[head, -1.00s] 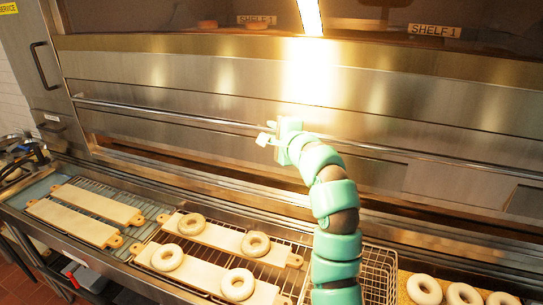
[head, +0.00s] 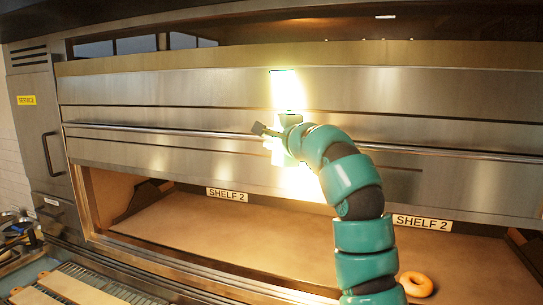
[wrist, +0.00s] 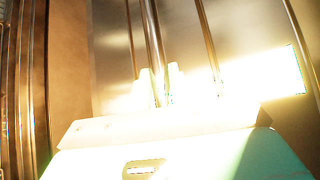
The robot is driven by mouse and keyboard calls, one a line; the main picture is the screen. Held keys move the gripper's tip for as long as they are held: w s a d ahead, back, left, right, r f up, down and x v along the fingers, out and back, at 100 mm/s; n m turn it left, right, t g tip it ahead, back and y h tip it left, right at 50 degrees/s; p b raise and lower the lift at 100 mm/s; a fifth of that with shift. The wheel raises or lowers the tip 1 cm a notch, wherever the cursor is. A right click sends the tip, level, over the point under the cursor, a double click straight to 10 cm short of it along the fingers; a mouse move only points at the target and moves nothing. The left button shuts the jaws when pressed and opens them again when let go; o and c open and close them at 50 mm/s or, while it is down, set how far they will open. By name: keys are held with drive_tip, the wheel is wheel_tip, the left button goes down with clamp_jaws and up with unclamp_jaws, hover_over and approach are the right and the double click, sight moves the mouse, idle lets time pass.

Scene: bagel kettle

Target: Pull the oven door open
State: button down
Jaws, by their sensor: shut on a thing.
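The oven door (head: 150,158) is a wide steel panel with a long horizontal handle bar (head: 190,134) across it. It stands raised, with a wide opening below its lower edge that shows the oven floor. My gripper (head: 278,134) is shut on the handle bar, right of the door's middle-left part. In the wrist view, the two pale fingers (wrist: 160,86) sit on either side of the bar (wrist: 154,40). Strong glare washes out part of the door and the fingers.
Boards (head: 70,288) lie on a rack at lower left.

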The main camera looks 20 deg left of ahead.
drive_tip(key=shift+r, duration=0.8)
drive_tip(key=c, duration=1.3)
unclamp_jaws()
drive_tip(key=b+v, duration=0.6)
drive_tip(key=v, duration=1.1)
drive_tip(key=shift+b, duration=0.35)
drive_tip(key=shift+s+d+f, duration=0.15)
